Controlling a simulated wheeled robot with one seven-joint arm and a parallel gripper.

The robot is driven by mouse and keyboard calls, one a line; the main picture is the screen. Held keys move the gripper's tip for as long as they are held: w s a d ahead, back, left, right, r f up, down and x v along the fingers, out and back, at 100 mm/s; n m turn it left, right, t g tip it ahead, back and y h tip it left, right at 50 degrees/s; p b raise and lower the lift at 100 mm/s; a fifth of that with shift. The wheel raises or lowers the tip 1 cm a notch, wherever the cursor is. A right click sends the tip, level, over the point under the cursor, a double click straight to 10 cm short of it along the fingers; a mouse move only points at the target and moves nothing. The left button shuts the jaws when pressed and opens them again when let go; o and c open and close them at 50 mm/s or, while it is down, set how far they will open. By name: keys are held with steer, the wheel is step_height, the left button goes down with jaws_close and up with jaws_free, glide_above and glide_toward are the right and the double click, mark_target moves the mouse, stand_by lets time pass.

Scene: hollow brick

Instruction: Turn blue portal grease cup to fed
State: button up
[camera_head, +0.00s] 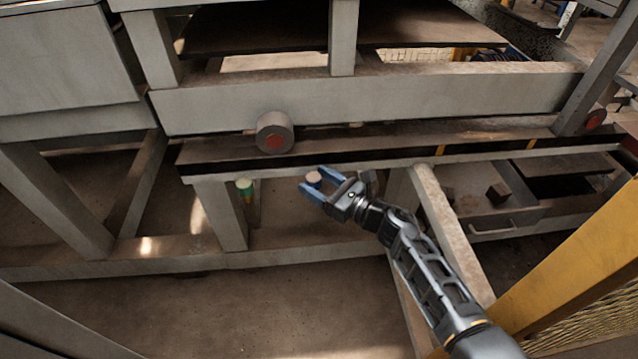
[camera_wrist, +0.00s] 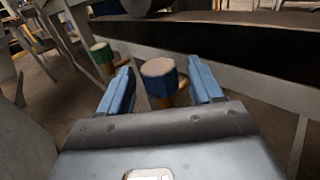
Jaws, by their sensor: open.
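The blue grease cup (camera_wrist: 159,82) has a pale flat top, a dark blue side and a brass-coloured stem by its lower right. In the head view the cup (camera_head: 313,179) sits at the front of the long rail. My gripper (camera_head: 318,183) is open, with its two blue fingers on either side of the cup. In the wrist view the gripper (camera_wrist: 165,85) has the cup between its fingers, with a visible gap on each side. A green cup (camera_head: 245,187) stands to the left, and the wrist view shows it (camera_wrist: 101,55) outside the left finger.
The steel rail (camera_head: 420,160) runs just behind the cups. A grey roller with a red centre (camera_head: 274,133) rests on it. A slanted grey leg (camera_head: 452,232) and a yellow guard (camera_head: 575,265) stand right of the cup. The floor (camera_head: 270,300) in front is clear.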

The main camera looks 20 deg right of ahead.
steer(key=c, duration=1.1)
steer(key=shift+o, duration=0.2)
